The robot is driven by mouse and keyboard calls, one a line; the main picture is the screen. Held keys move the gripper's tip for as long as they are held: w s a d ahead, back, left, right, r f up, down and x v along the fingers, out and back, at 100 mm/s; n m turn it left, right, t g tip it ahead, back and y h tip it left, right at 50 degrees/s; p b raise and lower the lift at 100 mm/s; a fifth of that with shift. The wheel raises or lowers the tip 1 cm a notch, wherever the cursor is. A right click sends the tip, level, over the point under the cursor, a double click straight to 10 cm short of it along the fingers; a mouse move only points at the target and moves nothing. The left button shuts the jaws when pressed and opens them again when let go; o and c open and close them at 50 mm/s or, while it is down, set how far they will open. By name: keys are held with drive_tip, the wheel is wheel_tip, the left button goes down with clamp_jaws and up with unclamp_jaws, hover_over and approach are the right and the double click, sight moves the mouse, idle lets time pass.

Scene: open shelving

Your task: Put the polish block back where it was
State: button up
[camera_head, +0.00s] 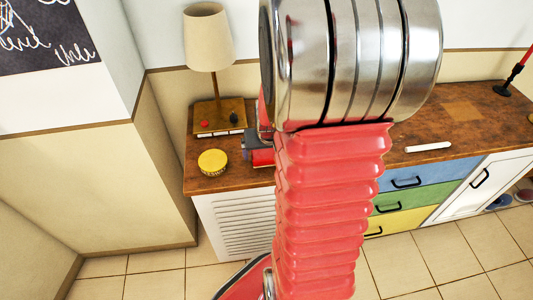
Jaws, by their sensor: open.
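My own arm, with red ribbed sleeve and silver joint, fills the middle of the head view and hides much of the counter behind it. A grey and red piece (256,147) shows at the arm's left edge, low over the counter. It looks like the end of my gripper, mostly hidden, and I cannot see anything held in it. I cannot make out a polish block for sure. A round yellow tin (213,162) with dark lettering on its side lies on the counter left of that piece, apart from it.
A lamp (208,40) stands at the back left of the wooden counter (455,135). A small red item (204,124) and a dark one sit by its base. A white stick (428,147) lies right of my arm. Drawers (405,175) are below. The counter's right middle is mostly clear.

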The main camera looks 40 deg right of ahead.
drive_tip(key=v, duration=0.9)
drive_tip(key=shift+s+r, duration=0.15)
drive_tip(key=shift+r, duration=0.2)
idle(0.3)
drive_tip(key=s+a+r+n+y, duration=0.1)
drive_tip(key=s+a+r+n, duration=0.1)
drive_tip(key=a, duration=0.6)
drive_tip(key=s+a+r+n+t, duration=0.1)
drive_tip(key=s+a+r+n, duration=0.1)
drive_tip(key=a+r, duration=0.3)
drive_tip(key=s+a+r+n+t+y, duration=0.1)
drive_tip(key=a+r, duration=0.3)
drive_tip(key=a, duration=0.7)
drive_tip(key=shift+s+a+r+n+y, duration=0.25)
drive_tip(key=shift+s+n, duration=0.25)
drive_tip(key=shift+n, duration=0.4)
drive_tip(key=shift+c, duration=0.5)
